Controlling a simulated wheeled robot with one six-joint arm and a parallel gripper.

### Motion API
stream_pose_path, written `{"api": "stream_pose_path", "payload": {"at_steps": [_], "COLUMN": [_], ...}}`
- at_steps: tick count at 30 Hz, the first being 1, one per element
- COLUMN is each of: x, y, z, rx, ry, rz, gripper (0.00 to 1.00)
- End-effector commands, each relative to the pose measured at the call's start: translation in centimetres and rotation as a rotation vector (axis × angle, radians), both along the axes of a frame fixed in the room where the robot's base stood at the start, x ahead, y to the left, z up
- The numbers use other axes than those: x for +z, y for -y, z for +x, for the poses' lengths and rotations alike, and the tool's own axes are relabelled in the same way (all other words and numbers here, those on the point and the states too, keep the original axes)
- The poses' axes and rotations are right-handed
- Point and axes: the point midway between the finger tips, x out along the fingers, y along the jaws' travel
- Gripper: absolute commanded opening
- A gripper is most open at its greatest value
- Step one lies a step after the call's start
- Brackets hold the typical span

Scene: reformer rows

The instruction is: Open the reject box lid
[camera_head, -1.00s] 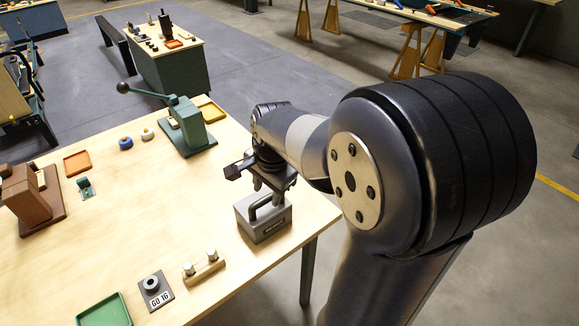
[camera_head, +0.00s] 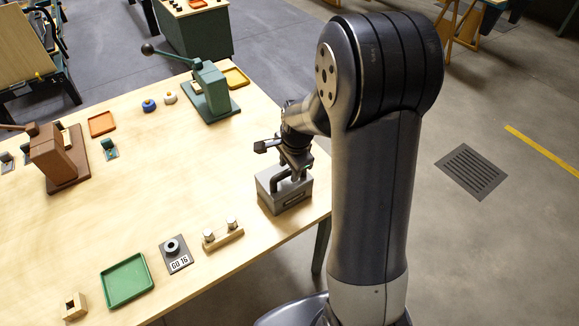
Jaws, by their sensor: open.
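The reject box (camera_head: 284,193) is a grey metal box with a dark label on its front, near the right edge of the wooden table. Its lid looks closed, and a dark arched handle (camera_head: 275,182) stands on top. My gripper (camera_head: 291,176) points down at the box top, just by the handle. Its fingers are open and partly hidden by the wrist and handle. I cannot tell whether they touch the handle.
On the table (camera_head: 170,206) are a green press (camera_head: 210,95), a brown press (camera_head: 57,155), a green tray (camera_head: 126,280), a gauge block (camera_head: 175,255) and a wooden holder with two metal pegs (camera_head: 222,236). The middle of the table is clear.

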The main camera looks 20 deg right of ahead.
Motion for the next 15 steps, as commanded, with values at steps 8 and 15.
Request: {"api": "stream_pose_path", "payload": {"at_steps": [8,15], "x": [-0.55,-0.52], "y": [-0.04,-0.04], "z": [0.09,0.09], "rx": [0.001,0.001], "ry": [0.0,0.0], "rz": [0.0,0.0], "gripper": [0.41,0.31]}}
